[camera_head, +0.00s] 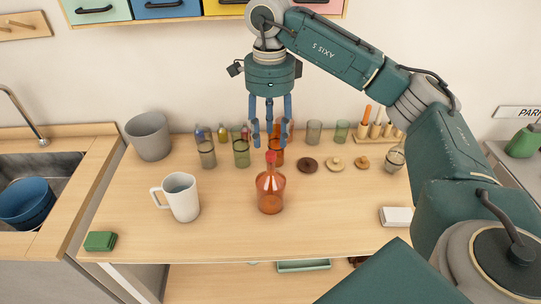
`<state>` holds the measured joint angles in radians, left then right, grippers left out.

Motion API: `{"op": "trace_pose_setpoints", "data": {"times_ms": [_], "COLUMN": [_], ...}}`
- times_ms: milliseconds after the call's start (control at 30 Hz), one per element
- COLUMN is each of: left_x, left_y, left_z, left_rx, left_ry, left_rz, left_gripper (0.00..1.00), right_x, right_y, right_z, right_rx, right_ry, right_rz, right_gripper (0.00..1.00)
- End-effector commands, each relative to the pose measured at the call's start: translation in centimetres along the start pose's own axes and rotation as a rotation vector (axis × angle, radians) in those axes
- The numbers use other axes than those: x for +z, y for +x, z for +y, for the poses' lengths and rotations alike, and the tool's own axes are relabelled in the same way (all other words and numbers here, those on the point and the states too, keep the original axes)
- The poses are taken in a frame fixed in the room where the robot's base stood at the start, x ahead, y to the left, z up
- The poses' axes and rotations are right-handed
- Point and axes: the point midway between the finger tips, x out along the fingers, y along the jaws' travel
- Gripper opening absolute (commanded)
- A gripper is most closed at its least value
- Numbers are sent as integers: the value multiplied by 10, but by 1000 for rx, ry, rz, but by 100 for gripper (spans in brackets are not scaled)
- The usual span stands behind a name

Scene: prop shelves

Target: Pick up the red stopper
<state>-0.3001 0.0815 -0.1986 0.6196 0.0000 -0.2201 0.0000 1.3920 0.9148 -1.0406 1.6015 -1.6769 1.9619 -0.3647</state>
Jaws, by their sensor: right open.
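The red stopper (271,157) sits in the neck of an orange-red glass bottle (270,192) standing upright on the wooden counter. My right gripper (269,141) points straight down with its blue fingers open and empty. In the picture its fingertips are just above the stopper; I cannot tell how far apart they are in depth. The fingers partly cover an orange glass behind. My left gripper is not in view.
A white mug (181,197) and a grey cup (149,136) stand to the left on the counter (230,235). Several coloured glasses and round lids stand behind the bottle. A green block (100,241) lies front left. The counter around the bottle's front is clear.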

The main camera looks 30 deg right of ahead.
Motion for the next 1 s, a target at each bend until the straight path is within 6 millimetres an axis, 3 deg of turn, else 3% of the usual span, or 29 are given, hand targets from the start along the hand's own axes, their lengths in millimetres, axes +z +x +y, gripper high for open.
{"op": "trace_pose_setpoints", "data": {"times_ms": [167,333,500,767,933,1000], "left_x": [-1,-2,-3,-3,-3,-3], "left_y": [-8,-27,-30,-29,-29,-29], "left_z": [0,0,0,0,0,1], "left_rx": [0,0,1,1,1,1], "left_ry": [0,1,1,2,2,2], "left_rz": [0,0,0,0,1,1], "left_gripper": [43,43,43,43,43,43], "right_x": [-1,-3,-2,-2,-2,-2], "right_y": [11,35,56,59,59,59], "right_z": [0,-3,-3,-4,-3,-3], "right_rx": [2,3,2,0,0,0], "right_ry": [-1,-2,-2,-2,-2,-2], "right_rz": [2,2,-1,-2,-2,-2], "right_gripper": [43,43,43,43,13,12]}}
